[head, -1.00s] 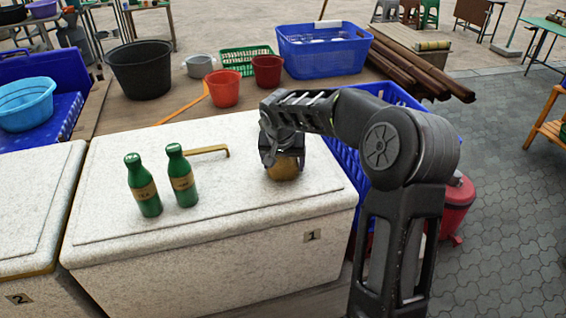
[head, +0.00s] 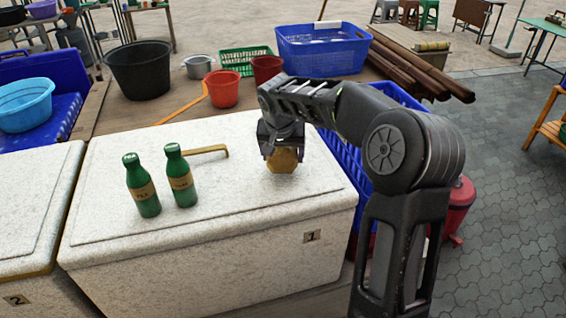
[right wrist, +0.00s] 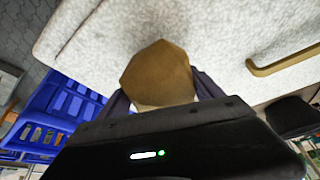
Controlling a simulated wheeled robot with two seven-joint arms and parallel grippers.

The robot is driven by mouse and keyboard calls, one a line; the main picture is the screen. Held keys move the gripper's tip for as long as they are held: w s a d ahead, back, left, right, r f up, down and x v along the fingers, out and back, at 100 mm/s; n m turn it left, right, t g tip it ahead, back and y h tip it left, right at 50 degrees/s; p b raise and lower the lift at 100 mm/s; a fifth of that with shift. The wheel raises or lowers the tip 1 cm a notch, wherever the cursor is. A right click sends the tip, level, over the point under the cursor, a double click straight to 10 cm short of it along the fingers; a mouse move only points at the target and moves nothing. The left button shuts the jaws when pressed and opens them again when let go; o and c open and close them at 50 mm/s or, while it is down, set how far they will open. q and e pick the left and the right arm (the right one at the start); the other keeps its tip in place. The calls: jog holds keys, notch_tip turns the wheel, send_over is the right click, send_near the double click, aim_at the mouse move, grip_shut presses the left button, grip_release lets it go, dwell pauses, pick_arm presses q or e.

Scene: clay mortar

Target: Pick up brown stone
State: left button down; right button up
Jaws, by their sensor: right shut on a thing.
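The brown stone (head: 283,161) is a rounded, faceted lump over the right part of the white cooler box marked 1 (head: 210,238). My right gripper (head: 281,150) points down and is shut on the stone. In the right wrist view the stone (right wrist: 157,74) sits between the dark fingers, with the speckled white lid behind it. The stone appears slightly raised off the lid, but the exact gap is hard to tell. My left gripper is not in view.
Two green bottles (head: 142,186) (head: 181,176) stand on the lid left of the stone. A brass handle (head: 206,150) lies behind them. A blue crate (head: 346,160) is right of the box. Red pots (head: 223,89) (head: 267,70) and a black tub (head: 140,69) stand behind.

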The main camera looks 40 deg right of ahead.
notch_tip(320, 180, up, 7)
jog(key=shift+r+b, duration=0.15)
jog(key=shift+b, duration=0.25)
dwell(0.5)
